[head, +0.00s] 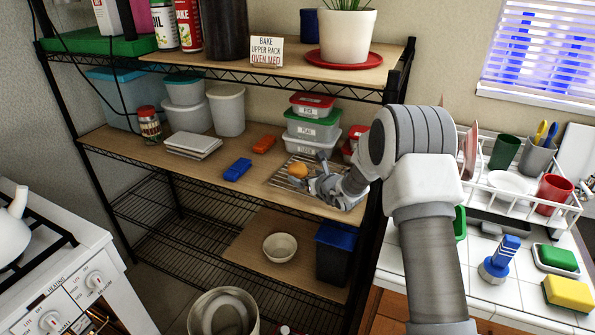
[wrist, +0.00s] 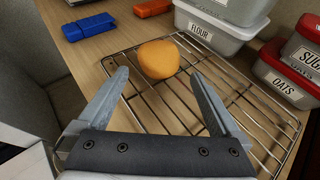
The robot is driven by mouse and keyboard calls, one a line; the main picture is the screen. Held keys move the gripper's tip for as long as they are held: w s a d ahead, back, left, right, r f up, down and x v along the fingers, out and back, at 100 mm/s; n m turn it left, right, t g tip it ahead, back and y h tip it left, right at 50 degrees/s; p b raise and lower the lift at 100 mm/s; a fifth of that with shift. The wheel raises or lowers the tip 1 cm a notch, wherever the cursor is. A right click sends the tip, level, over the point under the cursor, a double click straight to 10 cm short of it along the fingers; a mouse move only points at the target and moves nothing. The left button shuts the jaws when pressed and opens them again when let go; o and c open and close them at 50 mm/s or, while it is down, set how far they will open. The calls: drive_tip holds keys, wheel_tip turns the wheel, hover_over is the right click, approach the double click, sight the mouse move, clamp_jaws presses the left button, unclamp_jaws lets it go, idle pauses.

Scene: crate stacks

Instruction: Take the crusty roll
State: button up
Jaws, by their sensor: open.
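The crusty roll (wrist: 159,59) is a round, orange-tan bun on a wire cooling rack (wrist: 262,139) in the wrist view. In the head view the roll (head: 298,170) shows small on the rack (head: 280,180), on the middle shelf. My gripper (wrist: 163,83) is open, its two fingers apart and pointing toward the roll. The roll lies just beyond the fingertips, roughly centred between them. In the head view my gripper (head: 309,173) is close beside the roll, at its right, and partly hides the rack.
Stacked labelled tubs, with a flour tub (wrist: 209,29) lowest, stand right behind the rack. Red-lidded tubs (wrist: 289,78) stand at the right. Blue (head: 237,169) and orange (head: 264,144) boxes lie left of the rack. A black shelf post (head: 376,215) stands near my arm.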

sight(302, 172)
drive_tip(key=shift+r+x, duration=0.1)
drive_tip(key=shift+x, duration=1.2)
drive_tip(key=shift+r+x, duration=0.15)
drive_tip(key=shift+x, duration=1.2)
drive_tip(key=shift+a, duration=0.15)
drive_tip(key=c, duration=1.2)
